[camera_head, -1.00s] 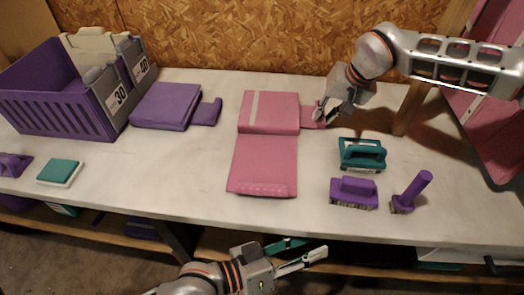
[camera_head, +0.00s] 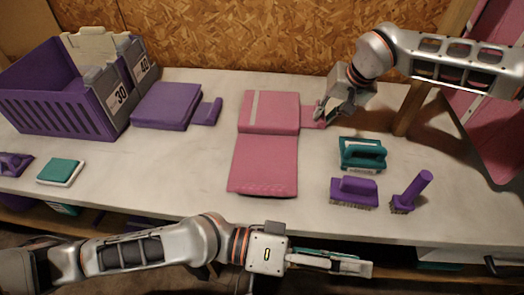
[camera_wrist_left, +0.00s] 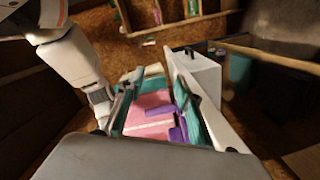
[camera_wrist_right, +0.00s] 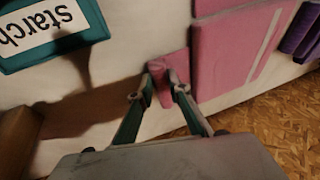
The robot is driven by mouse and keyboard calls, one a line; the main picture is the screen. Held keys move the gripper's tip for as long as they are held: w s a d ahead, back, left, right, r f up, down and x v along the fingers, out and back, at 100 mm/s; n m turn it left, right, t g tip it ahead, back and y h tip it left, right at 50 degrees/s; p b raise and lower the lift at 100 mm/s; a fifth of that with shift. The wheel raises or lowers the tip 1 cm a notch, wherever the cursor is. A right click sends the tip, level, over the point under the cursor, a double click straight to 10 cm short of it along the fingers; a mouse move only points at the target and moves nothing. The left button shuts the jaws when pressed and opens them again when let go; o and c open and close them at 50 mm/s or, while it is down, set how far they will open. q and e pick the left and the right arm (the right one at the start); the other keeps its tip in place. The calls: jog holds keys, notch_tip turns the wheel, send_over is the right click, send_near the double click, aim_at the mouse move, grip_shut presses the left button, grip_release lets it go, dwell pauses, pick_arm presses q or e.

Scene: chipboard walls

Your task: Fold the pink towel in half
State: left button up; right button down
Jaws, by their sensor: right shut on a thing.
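The pink towel (camera_head: 266,165) lies on the table, with a flat near part and a thicker far part (camera_head: 272,112) bearing a pale stripe. A short pink tab sticks out from its right side. My right gripper (camera_head: 320,110) is shut on this tab; the right wrist view shows the tab between its fingers (camera_wrist_right: 160,88), beside the towel's main body (camera_wrist_right: 225,45). My left gripper (camera_head: 370,268) is low in front of the table's near edge, apart from the towel. Its fingers (camera_wrist_left: 153,95) are spread and empty, and the towel shows beyond them in the left wrist view (camera_wrist_left: 150,112).
A teal brush (camera_head: 362,153), a purple brush (camera_head: 354,191) and an upright-handled purple brush (camera_head: 411,192) stand right of the towel. A folded purple towel (camera_head: 167,105) and a purple crate (camera_head: 55,108) are at left, with a teal sponge (camera_head: 60,171) nearer.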

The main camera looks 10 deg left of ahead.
pick_arm(q)
jog(key=m+g+y, duration=0.1)
jog(key=m, duration=0.1)
jog(key=m+t+y, duration=0.2)
jog(key=m+y, duration=0.8)
jog(key=y, duration=0.6)
send_near(262, 186)
jog(key=shift+d+f, duration=0.15)
jog(key=shift+f, duration=4.5)
jog(key=c, duration=0.9)
